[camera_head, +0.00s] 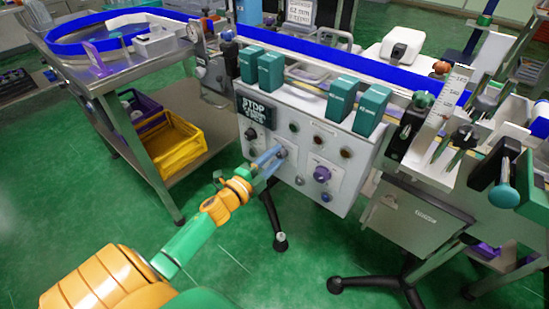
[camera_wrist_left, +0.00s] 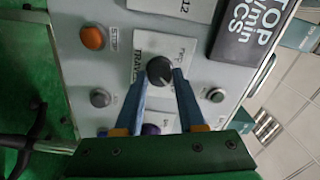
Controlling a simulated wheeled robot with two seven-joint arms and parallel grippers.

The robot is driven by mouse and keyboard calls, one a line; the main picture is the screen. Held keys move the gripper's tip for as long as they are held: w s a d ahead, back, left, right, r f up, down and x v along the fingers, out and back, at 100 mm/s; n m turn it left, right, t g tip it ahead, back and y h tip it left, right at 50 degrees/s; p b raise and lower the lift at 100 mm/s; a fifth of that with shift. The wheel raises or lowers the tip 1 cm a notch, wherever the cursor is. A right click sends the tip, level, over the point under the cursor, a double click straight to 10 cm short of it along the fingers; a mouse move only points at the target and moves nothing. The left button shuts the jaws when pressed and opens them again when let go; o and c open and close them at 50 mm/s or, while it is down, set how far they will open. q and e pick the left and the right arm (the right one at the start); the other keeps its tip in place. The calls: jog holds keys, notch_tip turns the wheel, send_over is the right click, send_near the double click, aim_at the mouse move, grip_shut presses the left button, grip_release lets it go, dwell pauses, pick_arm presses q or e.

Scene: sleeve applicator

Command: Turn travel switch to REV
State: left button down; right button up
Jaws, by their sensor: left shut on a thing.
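The travel switch (camera_wrist_left: 160,71) is a dark round knob on a pale label plate, seen in the left wrist view. The plate's lettering is rotated and only partly legible, so I cannot tell which mark the knob points to. My left gripper (camera_wrist_left: 161,82) has its two blue fingers shut on the knob, one on each side. In the head view the left gripper (camera_head: 275,156) reaches the front of the white control panel (camera_head: 345,205), and its fingers largely hide the knob. My right gripper is not in view.
A purple knob (camera_head: 321,174) sits to the right on the panel, with several small buttons around. A dark STOP sign (camera_head: 256,112) is above left. An orange button (camera_wrist_left: 93,37) shows near the switch. A steel table (camera_head: 115,80) with a yellow crate (camera_head: 178,150) stands left.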

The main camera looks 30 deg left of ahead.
pick_arm(q)
jog(key=shift+m, duration=0.9)
jog(key=c, duration=0.5)
grip_release()
jog(key=shift+s, duration=0.1)
jog(key=s, duration=0.7)
jog(key=shift+a, duration=0.25)
